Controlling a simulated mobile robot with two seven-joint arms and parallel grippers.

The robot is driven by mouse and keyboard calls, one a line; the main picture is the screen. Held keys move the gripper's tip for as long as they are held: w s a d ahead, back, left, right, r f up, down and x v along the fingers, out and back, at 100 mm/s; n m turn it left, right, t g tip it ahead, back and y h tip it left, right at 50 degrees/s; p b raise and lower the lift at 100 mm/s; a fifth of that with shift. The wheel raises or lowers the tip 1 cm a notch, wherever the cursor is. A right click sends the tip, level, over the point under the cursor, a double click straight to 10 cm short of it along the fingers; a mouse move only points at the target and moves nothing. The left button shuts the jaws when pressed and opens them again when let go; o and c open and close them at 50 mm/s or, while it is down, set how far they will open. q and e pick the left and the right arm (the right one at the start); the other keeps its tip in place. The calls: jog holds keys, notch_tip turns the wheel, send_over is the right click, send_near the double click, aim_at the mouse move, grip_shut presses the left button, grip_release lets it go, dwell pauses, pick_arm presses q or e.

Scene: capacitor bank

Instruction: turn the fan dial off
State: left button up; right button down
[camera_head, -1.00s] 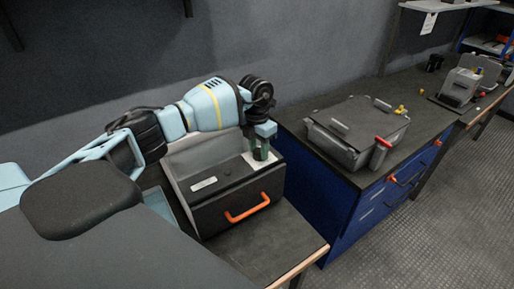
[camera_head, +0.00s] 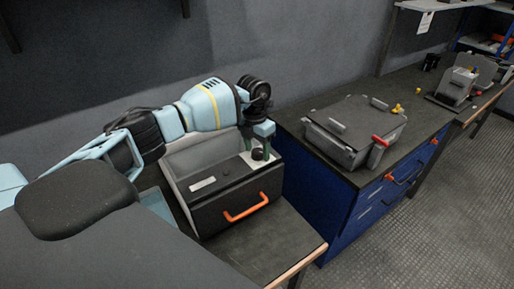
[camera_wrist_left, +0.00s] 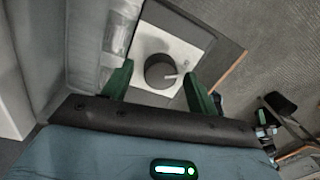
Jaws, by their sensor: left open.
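The fan dial (camera_head: 258,154) is a dark round knob on a white plate (camera_head: 247,163) at the back right corner of a grey box with an orange handle. In the left wrist view the dial (camera_wrist_left: 161,71) shows a light pointer mark toward the right, on its white plate (camera_wrist_left: 150,46). My left gripper (camera_head: 257,142) is over the dial. In the left wrist view the open green fingers (camera_wrist_left: 158,88) stand on either side of the dial, apart from it, with a gap to each side. My right gripper is not in view.
The grey box (camera_head: 230,200) with its orange handle (camera_head: 246,207) stands on the dark bench (camera_head: 262,248). A grey lidded case (camera_head: 352,128) with a red handle sits on the blue cabinet (camera_head: 330,200) to the right. Open floor lies at the right.

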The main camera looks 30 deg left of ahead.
aim_at(256, 150)
pick_arm(q)
jog(key=shift+a+r, duration=0.15)
jog(key=shift+r, duration=1.85)
jog(key=shift+a+r, duration=0.1)
jog(key=shift+r, duration=1.85)
jog(key=shift+f, duration=0.1)
